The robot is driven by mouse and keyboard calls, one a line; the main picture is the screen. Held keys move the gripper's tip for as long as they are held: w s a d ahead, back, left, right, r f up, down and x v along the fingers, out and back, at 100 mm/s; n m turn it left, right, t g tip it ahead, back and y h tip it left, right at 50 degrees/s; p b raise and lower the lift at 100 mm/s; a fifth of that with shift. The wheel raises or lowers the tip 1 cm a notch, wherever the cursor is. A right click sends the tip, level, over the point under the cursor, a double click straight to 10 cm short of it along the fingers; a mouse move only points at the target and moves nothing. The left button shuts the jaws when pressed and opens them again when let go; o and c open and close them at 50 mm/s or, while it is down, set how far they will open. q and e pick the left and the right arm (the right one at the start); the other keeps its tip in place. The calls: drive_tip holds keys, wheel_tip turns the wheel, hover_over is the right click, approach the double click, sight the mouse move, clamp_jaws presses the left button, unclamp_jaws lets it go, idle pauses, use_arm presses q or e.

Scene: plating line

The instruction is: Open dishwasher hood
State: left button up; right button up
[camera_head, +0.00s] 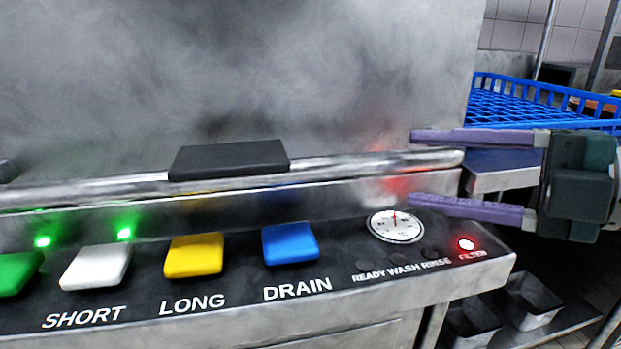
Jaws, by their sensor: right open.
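The dishwasher hood (330,70) is a large brushed-metal box that fills the upper left and middle. A metal bar handle (345,168) runs along its lower front, with a black grip block (229,159) on it. The hood's lower edge sits low, just behind the control panel (345,291). My right gripper (468,171) comes in from the right with its two purple fingers apart, one above and one below the handle's right end. I cannot tell whether the fingers touch the bar. My left gripper is not in view.
The panel carries white (95,267), yellow (194,255) and blue (290,243) buttons, a round gauge (396,226) and a red light (466,244). A blue rack (530,105) stands at the right behind my gripper. Metal containers (533,297) sit on a low shelf.

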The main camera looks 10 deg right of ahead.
drive_tip(key=x, duration=0.9)
drive_tip(key=shift+w+a, duration=0.2)
drive_tip(key=shift+a, duration=0.15)
drive_tip(key=shift+c, duration=0.4)
clamp_jaws()
idle(0.5)
